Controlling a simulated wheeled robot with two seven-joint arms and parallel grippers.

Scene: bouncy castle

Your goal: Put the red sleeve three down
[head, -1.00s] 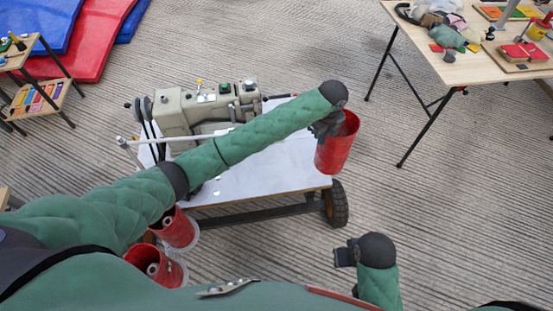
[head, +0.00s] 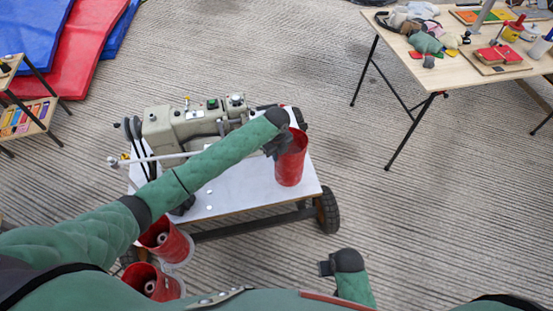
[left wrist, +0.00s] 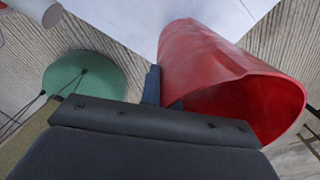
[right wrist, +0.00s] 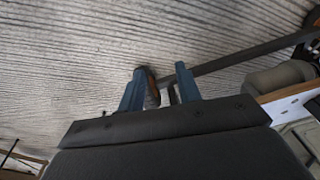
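A red sleeve (head: 291,160), a tapered open-topped tube, is in my left gripper (head: 274,146) over the right end of the white cart top (head: 235,190). I cannot tell whether its base touches the top. In the left wrist view the sleeve (left wrist: 225,80) lies against a blue finger (left wrist: 152,85); the other finger is hidden. Two more red sleeves, an upper one (head: 178,248) and a lower one (head: 168,288), sit at the lower left around pale cores, partly behind my arm.
A grey-green machine (head: 195,125) with knobs and a pale rod fills the back of the cart. The cart has a black wheel (head: 328,210). A wooden table (head: 465,70) with toys stands at upper right. Ribbed floor between them is clear.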

